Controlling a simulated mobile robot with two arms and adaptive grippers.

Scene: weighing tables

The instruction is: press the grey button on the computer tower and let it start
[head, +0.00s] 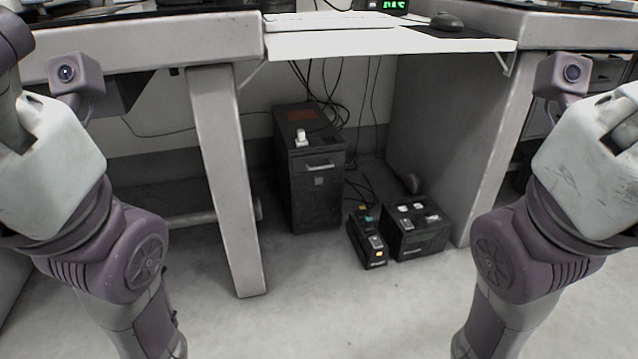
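The black computer tower (301,195) stands upright on the floor under the white shelf between the tables. Its front panel faces me and slightly right. A small grey square (319,181), which looks like the button, sits on the upper front below a light handle-like bar (320,166). A small white object rests on the tower's top (301,137). No lit lamp shows on the tower. My two arms show at the left and right edges, apart from the tower. Both grippers are outside the picture.
Two black power boxes, a narrow one (367,243) and a wider one (414,238), stand on the floor right of the tower. Table legs flank the gap on the left (228,180) and right (500,150). Cables hang behind. The white shelf (390,44) overhangs. The floor in front (330,310) is clear.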

